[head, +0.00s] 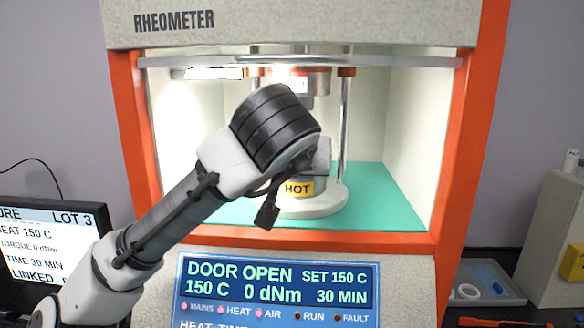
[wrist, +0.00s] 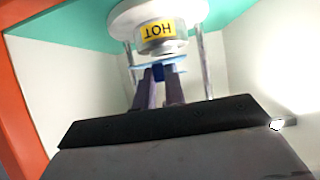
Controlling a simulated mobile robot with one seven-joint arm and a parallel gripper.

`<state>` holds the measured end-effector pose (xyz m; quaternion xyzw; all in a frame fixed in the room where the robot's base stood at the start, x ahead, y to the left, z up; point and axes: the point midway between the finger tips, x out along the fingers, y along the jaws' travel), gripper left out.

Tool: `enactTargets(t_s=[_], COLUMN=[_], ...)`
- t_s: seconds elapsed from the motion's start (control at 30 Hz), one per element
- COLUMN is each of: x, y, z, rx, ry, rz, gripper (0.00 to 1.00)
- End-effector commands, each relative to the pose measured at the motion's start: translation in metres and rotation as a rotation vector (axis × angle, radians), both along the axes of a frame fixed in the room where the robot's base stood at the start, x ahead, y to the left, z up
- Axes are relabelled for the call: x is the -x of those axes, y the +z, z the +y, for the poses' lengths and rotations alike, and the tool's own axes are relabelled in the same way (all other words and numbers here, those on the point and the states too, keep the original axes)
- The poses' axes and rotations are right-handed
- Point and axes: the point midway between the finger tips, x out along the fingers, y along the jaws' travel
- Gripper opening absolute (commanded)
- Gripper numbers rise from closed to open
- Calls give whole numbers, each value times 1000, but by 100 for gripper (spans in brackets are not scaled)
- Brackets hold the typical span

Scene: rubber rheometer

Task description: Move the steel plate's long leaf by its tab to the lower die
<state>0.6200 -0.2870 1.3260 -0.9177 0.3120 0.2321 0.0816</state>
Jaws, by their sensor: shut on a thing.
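The lower die (wrist: 178,46) shows upside down in the wrist view, with its yellow HOT label. In the head view the die's HOT label (head: 298,188) shows at the chamber's middle, partly behind my arm. My gripper (wrist: 160,76) is shut on a small dark blue tab (wrist: 158,70). A thin pale blue leaf (wrist: 176,68) spreads at the fingertips, close over the die's top face. I cannot tell whether it touches the die. In the head view my wrist hides the fingers and the leaf. I cannot make out a separate steel plate.
The upper die (head: 305,82) hangs above, between steel columns (head: 344,125). The orange door frame (head: 448,150) surrounds the open chamber, with a green floor (head: 385,200). The panel (head: 278,285) reads DOOR OPEN, 150 C.

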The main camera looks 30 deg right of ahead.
Motion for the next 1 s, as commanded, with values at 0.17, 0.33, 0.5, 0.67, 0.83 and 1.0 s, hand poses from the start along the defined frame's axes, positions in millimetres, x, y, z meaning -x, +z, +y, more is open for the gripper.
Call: enactTargets(t_s=[0.17, 0.33, 0.5, 0.67, 0.83, 1.0], x=[-9, -17, -25, -33, -41, -46], y=[1, 1, 1, 1, 1, -7], z=[-7, -13, -19, -25, -31, -35], rx=[2, 2, 1, 2, 1, 1], ry=[-1, 0, 0, 0, 1, -2], rz=[2, 1, 1, 1, 2, 1], gripper=[0, 0, 0, 0, 0, 0])
